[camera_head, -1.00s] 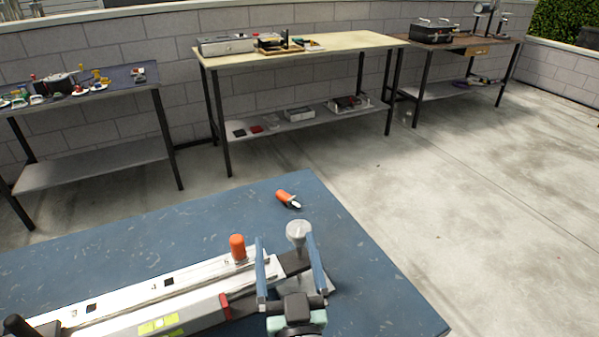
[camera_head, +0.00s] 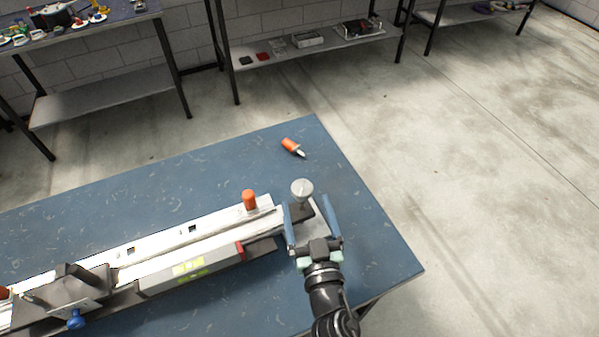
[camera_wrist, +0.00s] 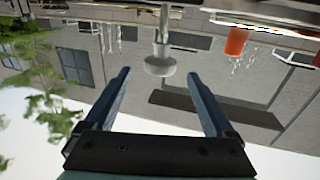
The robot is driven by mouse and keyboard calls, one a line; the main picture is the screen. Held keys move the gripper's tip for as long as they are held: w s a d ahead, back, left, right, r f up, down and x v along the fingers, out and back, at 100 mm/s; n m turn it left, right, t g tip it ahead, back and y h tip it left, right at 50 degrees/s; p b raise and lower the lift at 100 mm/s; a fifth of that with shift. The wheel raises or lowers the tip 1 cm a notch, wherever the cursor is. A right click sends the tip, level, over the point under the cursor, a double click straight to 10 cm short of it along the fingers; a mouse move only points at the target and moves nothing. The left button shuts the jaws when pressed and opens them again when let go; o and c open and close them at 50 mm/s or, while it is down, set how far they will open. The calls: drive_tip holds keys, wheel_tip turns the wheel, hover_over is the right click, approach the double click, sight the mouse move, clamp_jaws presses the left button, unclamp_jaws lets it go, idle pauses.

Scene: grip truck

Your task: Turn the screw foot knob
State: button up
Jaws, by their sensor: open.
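The screw foot knob is a grey, disc-topped knob (camera_head: 302,188) on a stem at the right end of the long white metal rail device (camera_head: 205,231) on the blue table. It also shows in the wrist view (camera_wrist: 160,66), upside down. My gripper (camera_head: 306,202) is open, with its two blue-grey fingers on either side of the knob's line. In the wrist view the knob lies just beyond the fingertips (camera_wrist: 159,74), between their lines, and nothing is gripped. I cannot tell whether a finger touches the stem.
An orange-handled tool (camera_head: 292,147) lies on the blue table (camera_head: 240,170) behind the knob. An orange peg (camera_head: 249,200) stands on the rail, left of the gripper. A level with yellow-green vials (camera_head: 190,267) lies along the rail's near side. Table space right of the gripper is clear.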

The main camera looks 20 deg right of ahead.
sight(297, 181)
drive_tip(key=w, duration=0.2)
drive_tip(key=w+d, duration=0.1)
drive_tip(key=w, duration=0.5)
drive_tip(key=shift+w+d, duration=0.15)
drive_tip(key=shift+d, duration=0.25)
drive_tip(key=c, duration=1.4)
drive_tip(key=shift+o, duration=0.2)
drive_tip(key=n+y+p, duration=0.1)
drive_tip(key=y+p, duration=0.1)
drive_tip(key=a+n+y+p, duration=0.1)
drive_tip(key=n+y+p, duration=0.1)
drive_tip(key=y+p, duration=0.1)
drive_tip(key=shift+n+y, duration=0.3)
